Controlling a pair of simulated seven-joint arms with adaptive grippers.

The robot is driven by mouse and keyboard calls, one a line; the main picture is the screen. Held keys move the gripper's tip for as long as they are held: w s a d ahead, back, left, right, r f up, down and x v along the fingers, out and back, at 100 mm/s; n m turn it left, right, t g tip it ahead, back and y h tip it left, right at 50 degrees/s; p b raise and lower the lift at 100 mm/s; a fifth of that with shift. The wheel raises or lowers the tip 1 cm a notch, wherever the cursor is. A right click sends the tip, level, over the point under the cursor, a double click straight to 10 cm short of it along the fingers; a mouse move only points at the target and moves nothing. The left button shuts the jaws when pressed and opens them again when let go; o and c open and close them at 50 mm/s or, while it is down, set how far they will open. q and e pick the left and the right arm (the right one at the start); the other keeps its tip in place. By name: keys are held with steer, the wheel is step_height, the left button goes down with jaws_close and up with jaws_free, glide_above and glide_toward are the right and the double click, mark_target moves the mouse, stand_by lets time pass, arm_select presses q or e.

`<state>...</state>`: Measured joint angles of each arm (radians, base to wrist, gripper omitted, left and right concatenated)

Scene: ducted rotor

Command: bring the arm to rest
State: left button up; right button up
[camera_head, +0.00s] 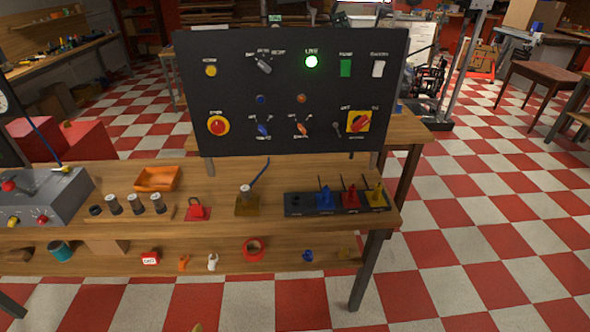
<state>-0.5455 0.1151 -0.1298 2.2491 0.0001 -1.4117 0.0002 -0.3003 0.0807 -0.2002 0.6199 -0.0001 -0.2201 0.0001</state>
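Neither of my grippers shows in the head view, and no arm link can be made out. A black control panel (290,95) stands upright at the back of a wooden workbench (120,180).
A grey control box (45,197), an orange tray (157,178), a red padlock (197,210) and a black rack (300,205) with blue, red and yellow pieces stand on the bench. Small items, including a red tape ring (253,248), lie on the lower shelf. Checkered floor right is open.

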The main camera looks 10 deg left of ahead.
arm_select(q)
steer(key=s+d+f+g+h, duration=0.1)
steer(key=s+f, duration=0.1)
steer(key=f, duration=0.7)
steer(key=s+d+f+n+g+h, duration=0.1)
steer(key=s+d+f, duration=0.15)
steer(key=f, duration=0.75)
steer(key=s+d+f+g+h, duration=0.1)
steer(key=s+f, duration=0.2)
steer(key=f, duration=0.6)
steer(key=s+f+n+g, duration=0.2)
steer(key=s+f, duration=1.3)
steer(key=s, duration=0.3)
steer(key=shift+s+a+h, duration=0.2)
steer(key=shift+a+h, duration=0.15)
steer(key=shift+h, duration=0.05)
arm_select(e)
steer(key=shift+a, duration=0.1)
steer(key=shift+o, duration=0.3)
